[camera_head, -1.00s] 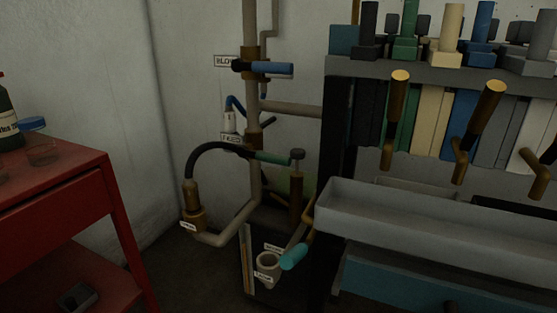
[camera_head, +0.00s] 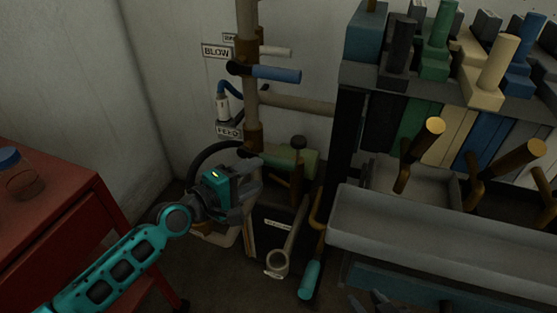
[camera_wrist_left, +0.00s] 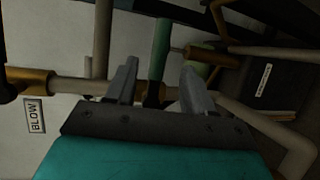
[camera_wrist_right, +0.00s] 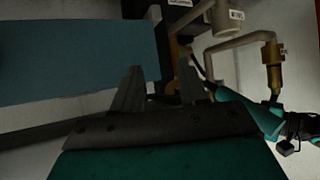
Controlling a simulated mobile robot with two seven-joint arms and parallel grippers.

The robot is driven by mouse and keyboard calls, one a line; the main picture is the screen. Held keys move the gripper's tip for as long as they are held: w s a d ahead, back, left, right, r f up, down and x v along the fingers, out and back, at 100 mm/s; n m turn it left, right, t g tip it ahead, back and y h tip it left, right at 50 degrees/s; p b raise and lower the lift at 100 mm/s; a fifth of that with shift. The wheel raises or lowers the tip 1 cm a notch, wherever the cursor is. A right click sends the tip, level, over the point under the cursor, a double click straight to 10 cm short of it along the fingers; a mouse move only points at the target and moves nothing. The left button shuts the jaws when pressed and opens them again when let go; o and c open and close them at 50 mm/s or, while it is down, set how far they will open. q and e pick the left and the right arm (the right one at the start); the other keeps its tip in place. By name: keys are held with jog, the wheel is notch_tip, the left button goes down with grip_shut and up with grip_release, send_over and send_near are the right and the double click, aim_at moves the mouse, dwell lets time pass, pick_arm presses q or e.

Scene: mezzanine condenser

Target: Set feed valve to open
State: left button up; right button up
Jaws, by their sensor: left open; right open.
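The feed valve (camera_head: 252,138) is a brown fitting on the upright pipe by the FEED label (camera_head: 228,130). Its green handle (camera_wrist_left: 160,45) points to the right in the head view, across the pipe. My left gripper (camera_head: 252,183) is just below and in front of it and partly hides that area. In the left wrist view, the open jaws (camera_wrist_left: 157,82) stand on either side of the handle's dark base, apart from the handle as far as I can tell. My right gripper (camera_head: 375,302) is open and empty at the bottom edge, low by the trough.
Above is the BLOW valve with a blue handle (camera_head: 275,74). A black hose (camera_head: 208,155) curves behind my left gripper. A grey trough (camera_head: 430,235) and a rack with brown levers (camera_head: 423,140) stand at right. A red cabinet (camera_head: 60,205) stands at left.

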aim_at(275, 164)
pick_arm(q)
jog(key=b+x, duration=0.1)
jog(key=x, duration=0.8)
jog(key=shift+b, duration=0.4)
jog(key=shift+c, duration=0.3)
grip_shut()
